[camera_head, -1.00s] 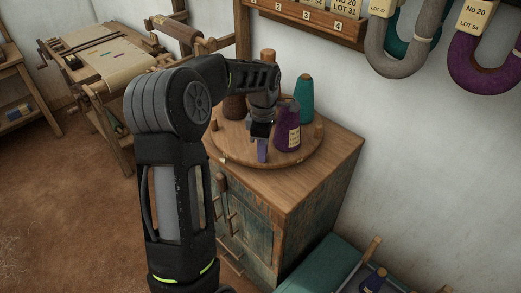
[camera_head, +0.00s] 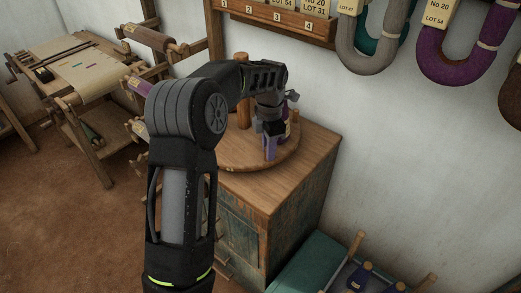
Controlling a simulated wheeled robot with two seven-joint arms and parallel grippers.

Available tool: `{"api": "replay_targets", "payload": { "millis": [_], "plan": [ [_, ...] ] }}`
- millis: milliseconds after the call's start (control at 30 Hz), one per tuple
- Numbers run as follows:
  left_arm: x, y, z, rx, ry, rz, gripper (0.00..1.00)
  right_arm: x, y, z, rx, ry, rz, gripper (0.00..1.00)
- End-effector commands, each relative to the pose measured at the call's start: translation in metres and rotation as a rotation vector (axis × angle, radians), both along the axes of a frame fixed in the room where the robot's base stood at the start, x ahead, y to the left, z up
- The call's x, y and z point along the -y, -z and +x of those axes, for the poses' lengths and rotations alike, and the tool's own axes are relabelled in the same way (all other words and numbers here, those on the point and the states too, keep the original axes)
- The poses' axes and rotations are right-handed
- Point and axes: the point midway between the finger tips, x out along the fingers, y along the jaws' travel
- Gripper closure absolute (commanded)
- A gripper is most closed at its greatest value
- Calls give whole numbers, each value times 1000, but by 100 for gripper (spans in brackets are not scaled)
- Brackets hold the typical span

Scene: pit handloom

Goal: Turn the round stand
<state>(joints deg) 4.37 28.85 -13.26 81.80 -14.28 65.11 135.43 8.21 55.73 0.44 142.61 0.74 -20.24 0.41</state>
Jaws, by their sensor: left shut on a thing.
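The round stand (camera_head: 232,158) is a wooden disc on top of a worn cabinet. A wooden post (camera_head: 243,115) rises from it. My left gripper (camera_head: 270,152) points down at the disc's front right part. It is shut on what seems to be a rim peg of the stand, which the fingers mostly hide. A purple yarn cone (camera_head: 287,128) shows partly behind the gripper. My left arm covers the left side of the disc. My right gripper is not in view.
The cabinet (camera_head: 303,178) stands against the white wall. Yarn hanks (camera_head: 375,62) hang above right. A loom (camera_head: 88,75) stands at the back left. Brown floor (camera_head: 70,210) is open at left.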

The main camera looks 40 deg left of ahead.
Motion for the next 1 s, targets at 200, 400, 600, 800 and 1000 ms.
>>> {"api": "replay_targets", "payload": {
  "millis": [200,400,600,800,1000],
  "plan": [
    [9,-2,18,1,-107,2,100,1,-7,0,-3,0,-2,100],
    [15,-2,36,2,-207,1,100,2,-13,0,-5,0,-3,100],
    [19,-2,53,1,-305,2,100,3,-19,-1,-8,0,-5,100],
    [21,-1,70,2,-407,1,100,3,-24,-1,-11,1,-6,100],
    [22,-1,87,3,-496,1,100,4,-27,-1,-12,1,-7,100]
  ]
}}
